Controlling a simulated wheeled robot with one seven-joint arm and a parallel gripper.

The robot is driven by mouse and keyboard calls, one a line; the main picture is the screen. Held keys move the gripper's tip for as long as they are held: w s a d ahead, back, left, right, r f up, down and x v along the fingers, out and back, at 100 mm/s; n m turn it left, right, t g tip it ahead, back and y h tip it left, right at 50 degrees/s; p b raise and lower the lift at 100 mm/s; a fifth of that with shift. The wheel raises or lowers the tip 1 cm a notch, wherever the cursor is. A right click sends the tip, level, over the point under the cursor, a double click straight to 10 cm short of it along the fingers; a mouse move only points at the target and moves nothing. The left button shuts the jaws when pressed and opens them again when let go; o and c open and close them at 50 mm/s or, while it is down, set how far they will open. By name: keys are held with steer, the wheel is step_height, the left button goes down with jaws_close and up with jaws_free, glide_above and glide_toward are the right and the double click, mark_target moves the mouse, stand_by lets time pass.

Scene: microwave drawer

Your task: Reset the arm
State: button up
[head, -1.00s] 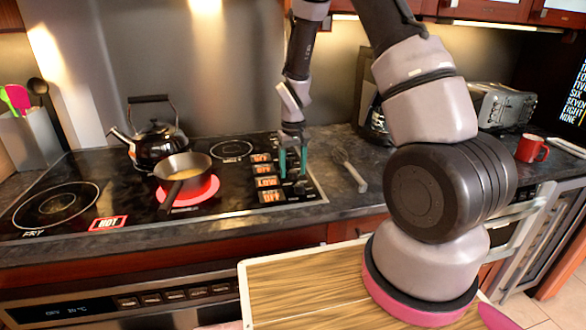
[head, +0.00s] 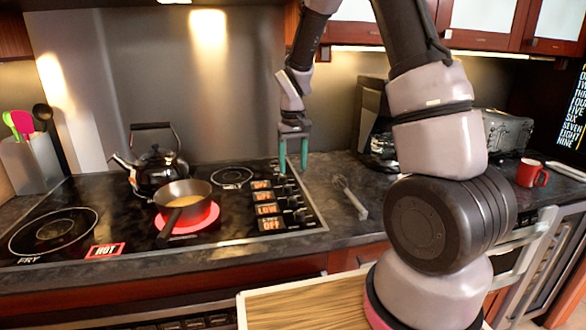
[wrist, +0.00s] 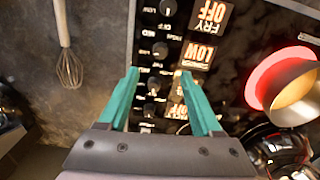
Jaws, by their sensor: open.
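My gripper (head: 293,168) points down above the back of the stove's control panel (head: 283,206), at the cooktop's right side. Its two teal fingers are apart with nothing between them. In the wrist view my gripper (wrist: 165,100) hangs over the row of black knobs (wrist: 160,50) and the lit labels, one reading LOW and one OFF. I cannot tell the exact gap between the fingertips and the knobs, but the fingers look clear of them.
A saucepan (head: 186,202) sits on a glowing red burner, with a black kettle (head: 155,168) behind it. A whisk (head: 351,198) lies on the counter right of the stove. A toaster (head: 507,135) and red mug (head: 531,173) stand further right. A utensil holder (head: 30,162) is at left.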

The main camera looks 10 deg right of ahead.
steer(key=shift+r, duration=0.1)
steer(key=s+d+r+m+t+y, duration=0.15)
steer(key=s+r, duration=0.25)
steer(key=r, duration=0.4)
steer(key=s+d+r+m+t, duration=0.15)
steer(key=s+r, duration=0.25)
steer(key=r, duration=0.4)
steer(key=s+d+r+m+t, duration=0.1)
steer(key=s+r+t, duration=0.1)
steer(key=s+r, duration=0.2)
steer(key=s+d+r+m+t, duration=0.1)
steer(key=s+r, duration=0.4)
steer(key=s, duration=0.5)
steer(key=shift+s+d+t, duration=0.2)
steer(key=shift+d+t, duration=0.25)
steer(key=shift+t, duration=0.15)
